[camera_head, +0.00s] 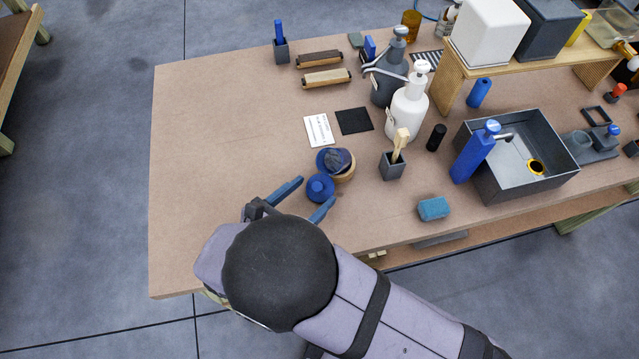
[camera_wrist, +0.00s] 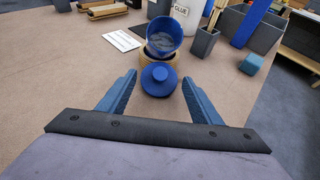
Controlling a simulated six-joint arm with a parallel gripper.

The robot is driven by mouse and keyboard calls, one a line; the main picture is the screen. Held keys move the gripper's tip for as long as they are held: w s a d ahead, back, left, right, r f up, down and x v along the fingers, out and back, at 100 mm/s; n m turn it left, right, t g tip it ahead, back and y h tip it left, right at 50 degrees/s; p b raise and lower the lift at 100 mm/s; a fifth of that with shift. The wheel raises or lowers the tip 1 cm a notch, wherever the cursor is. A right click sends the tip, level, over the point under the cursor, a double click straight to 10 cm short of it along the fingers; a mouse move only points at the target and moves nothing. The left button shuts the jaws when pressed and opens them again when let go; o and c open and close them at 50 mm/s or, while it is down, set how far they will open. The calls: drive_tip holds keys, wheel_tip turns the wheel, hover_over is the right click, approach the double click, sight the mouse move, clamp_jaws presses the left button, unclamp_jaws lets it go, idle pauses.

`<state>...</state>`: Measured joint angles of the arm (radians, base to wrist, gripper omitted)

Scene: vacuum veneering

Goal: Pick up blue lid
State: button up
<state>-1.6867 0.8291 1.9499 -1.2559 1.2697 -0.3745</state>
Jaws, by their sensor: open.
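The blue lid (camera_head: 320,186) is a round disc with a raised knob, lying on the table in front of a round wooden-sided pot. In the wrist view the lid (camera_wrist: 158,78) sits just beyond and between my fingertips. My gripper (camera_head: 308,198) is open, its two blue fingers to either side of the lid's near side; it also shows in the wrist view (camera_wrist: 159,88). Nothing is between the fingers' bases. The pot (camera_head: 346,176) has a blue bowl-like piece (camera_head: 334,160) with dark contents at its top; it also shows in the wrist view (camera_wrist: 164,36).
A white card (camera_head: 319,130) and a black square (camera_head: 354,121) lie behind the pot. A small grey holder (camera_head: 392,167) and a teal sponge (camera_head: 433,209) stand to the right, with a grey basin (camera_head: 543,187) farther right. The table's left part is clear.

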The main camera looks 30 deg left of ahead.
sight(315, 191)
drive_tip(key=shift+p+x, duration=0.6)
drive_tip(key=shift+x, duration=1.35)
drive_tip(key=c, duration=0.9)
wheel_tip(315, 191, up, 10)
drive_tip(key=p, duration=0.7)
drive_tip(key=shift+p, duration=0.4)
drive_tip(key=shift+d, duration=0.1)
